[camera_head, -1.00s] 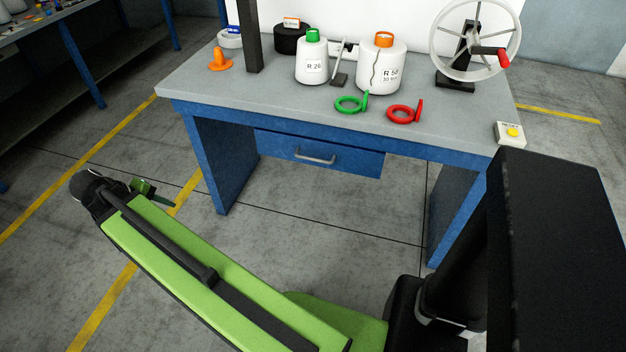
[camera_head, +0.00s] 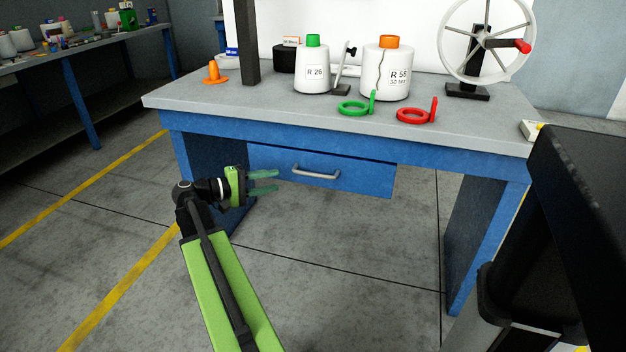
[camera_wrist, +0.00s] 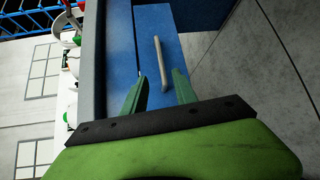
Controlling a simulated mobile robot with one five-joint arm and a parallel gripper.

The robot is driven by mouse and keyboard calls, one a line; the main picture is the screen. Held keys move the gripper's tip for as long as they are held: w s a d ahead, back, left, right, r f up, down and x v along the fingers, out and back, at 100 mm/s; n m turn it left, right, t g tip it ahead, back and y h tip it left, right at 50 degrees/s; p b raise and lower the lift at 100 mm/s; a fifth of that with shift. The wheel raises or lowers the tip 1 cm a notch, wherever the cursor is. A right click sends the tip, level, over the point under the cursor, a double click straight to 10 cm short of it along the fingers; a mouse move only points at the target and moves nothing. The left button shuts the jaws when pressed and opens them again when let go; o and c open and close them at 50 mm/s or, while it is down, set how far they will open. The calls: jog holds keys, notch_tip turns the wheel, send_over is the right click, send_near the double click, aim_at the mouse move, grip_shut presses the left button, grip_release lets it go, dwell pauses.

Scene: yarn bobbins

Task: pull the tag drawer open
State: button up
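The blue tag drawer (camera_head: 350,177) sits under the tabletop and looks shut. Its grey bar handle (camera_head: 316,172) runs across the front. My gripper (camera_head: 277,181) is open and empty, to the left of the handle in the head view, its two green fingers pointing right. In the wrist view the drawer (camera_wrist: 172,20) lies ahead, and its handle (camera_wrist: 161,62) shows beyond and between the open fingertips of my gripper (camera_wrist: 160,84). The fingers appear apart from the handle.
The workbench (camera_head: 200,98) carries a green-capped bobbin (camera_head: 312,72), an orange-capped bobbin (camera_head: 384,75), a green ring (camera_head: 353,108), a red ring (camera_head: 415,116) and a hand wheel (camera_head: 487,42). A blue bench leg panel (camera_head: 470,245) stands right of the drawer. The floor in front is clear.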

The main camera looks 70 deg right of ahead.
aim_at(311, 175)
jog(key=b+x, duration=0.2)
jog(key=x, duration=1.3)
grip_shut()
jog(key=shift+a, duration=0.1)
dwell(0.6)
